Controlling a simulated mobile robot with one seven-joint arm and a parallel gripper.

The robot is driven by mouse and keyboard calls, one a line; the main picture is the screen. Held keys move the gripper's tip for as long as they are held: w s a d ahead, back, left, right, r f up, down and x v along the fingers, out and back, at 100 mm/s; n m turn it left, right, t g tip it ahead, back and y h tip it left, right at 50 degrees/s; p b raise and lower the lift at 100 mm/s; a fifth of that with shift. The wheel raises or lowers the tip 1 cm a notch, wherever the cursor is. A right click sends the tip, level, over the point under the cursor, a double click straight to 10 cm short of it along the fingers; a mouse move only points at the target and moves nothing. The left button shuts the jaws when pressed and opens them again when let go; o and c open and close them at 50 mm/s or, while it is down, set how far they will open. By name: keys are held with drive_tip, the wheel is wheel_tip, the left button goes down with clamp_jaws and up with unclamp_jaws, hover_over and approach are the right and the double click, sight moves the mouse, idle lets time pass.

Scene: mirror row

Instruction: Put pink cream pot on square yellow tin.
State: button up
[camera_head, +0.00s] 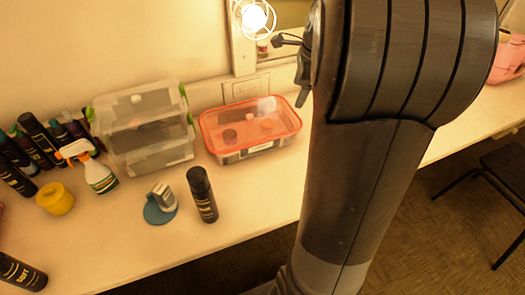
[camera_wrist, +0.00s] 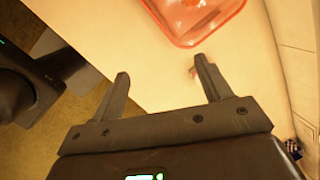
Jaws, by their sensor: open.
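My gripper (camera_wrist: 163,70) is open and empty in the wrist view, with pale counter between and beyond its fingers. In the head view part of it (camera_head: 303,75) shows dark beside my arm, above the counter near the mirror. A small pinkish thing (camera_wrist: 192,72) shows by the right finger in the wrist view; I cannot tell whether it is the pink cream pot. No pink cream pot is clear in the head view. A yellow object (camera_head: 55,198) stands at the left of the counter; it looks rounded, and I cannot tell whether it is the square yellow tin. My arm hides much of the counter's right part.
A clear box with an orange-red rim (camera_head: 250,130) and stacked clear drawers (camera_head: 148,130) stand by the wall. A spray bottle (camera_head: 97,172), a black can (camera_head: 202,195), a blue-based item (camera_head: 160,205) and several dark bottles (camera_head: 38,135) are leftward. The front middle counter is clear.

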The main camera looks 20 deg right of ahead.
drive_tip(key=s+a+r+n+t+h, duration=0.1)
drive_tip(key=s+a+r+n+t, duration=0.2)
drive_tip(key=s+a+n, duration=1.6)
drive_tip(key=shift+s+n, duration=0.5)
drive_tip(key=shift+n, duration=1.4)
drive_tip(key=shift+a, duration=0.1)
